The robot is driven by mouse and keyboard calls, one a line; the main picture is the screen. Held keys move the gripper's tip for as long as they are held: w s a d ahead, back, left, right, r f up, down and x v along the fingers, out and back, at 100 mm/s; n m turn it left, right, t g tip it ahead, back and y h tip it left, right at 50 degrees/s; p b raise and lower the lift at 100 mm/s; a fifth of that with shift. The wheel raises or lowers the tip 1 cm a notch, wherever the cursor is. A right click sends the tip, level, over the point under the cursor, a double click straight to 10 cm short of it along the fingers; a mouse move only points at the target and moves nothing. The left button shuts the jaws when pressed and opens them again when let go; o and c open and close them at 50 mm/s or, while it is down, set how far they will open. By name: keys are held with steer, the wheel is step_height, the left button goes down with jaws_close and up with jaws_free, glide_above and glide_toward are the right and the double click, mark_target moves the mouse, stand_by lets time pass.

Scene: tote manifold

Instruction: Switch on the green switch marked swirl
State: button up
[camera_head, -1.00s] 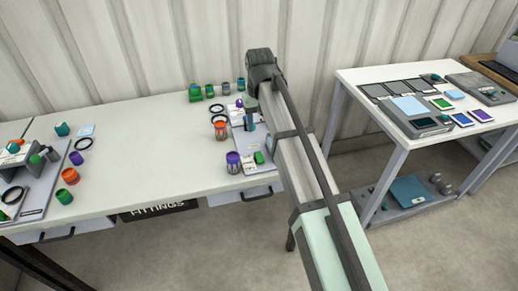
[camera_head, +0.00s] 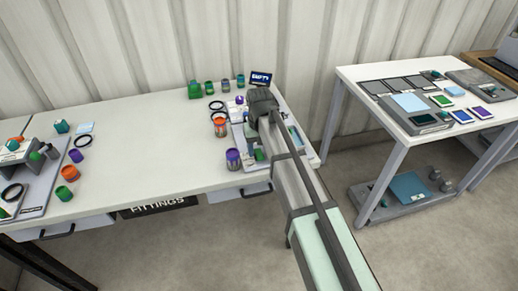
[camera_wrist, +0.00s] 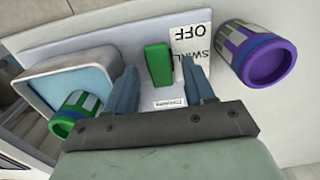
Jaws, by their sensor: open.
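The green switch (camera_wrist: 158,64) stands up from a pale plate in the wrist view, beside a white label reading SWIRL and OFF (camera_wrist: 192,50), which appears upside down. My gripper (camera_wrist: 162,82) is open, with one blue-grey finger on each side of the switch's near end. The right finger overlaps part of the label. I cannot tell whether either finger touches the switch. In the head view, my arm hides most of the plate, and a bit of green (camera_head: 259,154) shows beside the arm.
A grey tray with a light blue inside (camera_wrist: 70,78) and a green cup (camera_wrist: 76,112) are on the left. A dark sign (camera_head: 261,79) stands at the table's back edge.

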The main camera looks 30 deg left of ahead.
steer(key=shift+f, duration=0.2)
steer(key=shift+c, duration=0.3)
jaws_close()
steer(key=shift+w+a+g+h, duration=0.25)
steer(key=shift+w+g+h, duration=0.05)
steer(key=shift+g+h, duration=0.5)
steer(key=shift+o, duration=0.3)
jaws_free()
step_height(320, 180, up, 12)
steer(key=w+a, duration=0.1)
steer(key=shift+w+a+f, duration=0.15)
steer(key=shift+w+a, duration=0.2)
steer(key=shift+a, duration=0.05)
